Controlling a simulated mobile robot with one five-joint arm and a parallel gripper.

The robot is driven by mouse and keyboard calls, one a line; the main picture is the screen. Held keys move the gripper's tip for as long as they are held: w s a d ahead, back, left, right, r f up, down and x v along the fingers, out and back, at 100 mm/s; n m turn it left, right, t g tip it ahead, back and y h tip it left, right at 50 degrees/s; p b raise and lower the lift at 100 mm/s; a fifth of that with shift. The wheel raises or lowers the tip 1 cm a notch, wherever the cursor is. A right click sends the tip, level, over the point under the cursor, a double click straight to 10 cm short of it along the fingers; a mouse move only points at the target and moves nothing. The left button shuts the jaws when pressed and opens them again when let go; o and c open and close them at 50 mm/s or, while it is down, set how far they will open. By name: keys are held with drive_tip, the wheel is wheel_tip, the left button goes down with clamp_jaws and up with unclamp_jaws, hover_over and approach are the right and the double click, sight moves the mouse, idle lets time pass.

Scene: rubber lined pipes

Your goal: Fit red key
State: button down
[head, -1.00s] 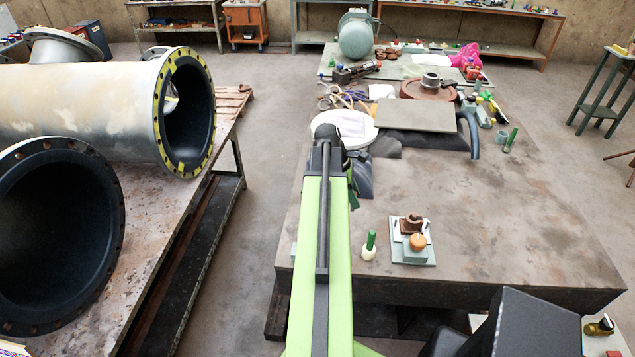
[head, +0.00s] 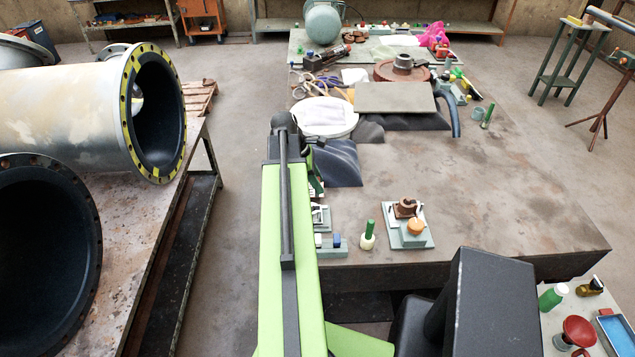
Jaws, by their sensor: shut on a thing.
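No red key can be made out. My green arm (head: 287,235) reaches forward over the left part of the rusty bench (head: 500,205). My gripper's fingers and anything between them are hidden by the arm; only small dark and green parts show beside its far end. Right of the arm, a grey plate (head: 425,239) bears a rusty brown part (head: 405,207) and an orange round knob (head: 415,227). A green-handled piece with a white base (head: 368,236) stands between plate and arm. Beside the arm is a low grey block (head: 330,251) with blue and white pieces, partly hidden.
A white round dish (head: 325,118), dark rubber sheets (head: 338,163) and a grey slab (head: 395,97) lie farther back. Large flanged pipes (head: 155,110) lie at the left. The bench's right side is clear. A small table at lower right bears a red-topped object (head: 577,331).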

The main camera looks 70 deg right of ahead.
wheel_tip(320, 180, down, 5)
drive_tip(key=b, duration=0.4)
drive_tip(key=shift+s, duration=0.15)
drive_tip(key=shift+r, duration=0.1)
idle(0.3)
idle(0.6)
drive_tip(key=shift+f+b, duration=0.5)
drive_tip(key=shift+b, duration=0.05)
drive_tip(key=shift+f+b, duration=2.15)
drive_tip(key=c, duration=0.9)
unclamp_jaws()
drive_tip(key=shift+o, duration=0.2)
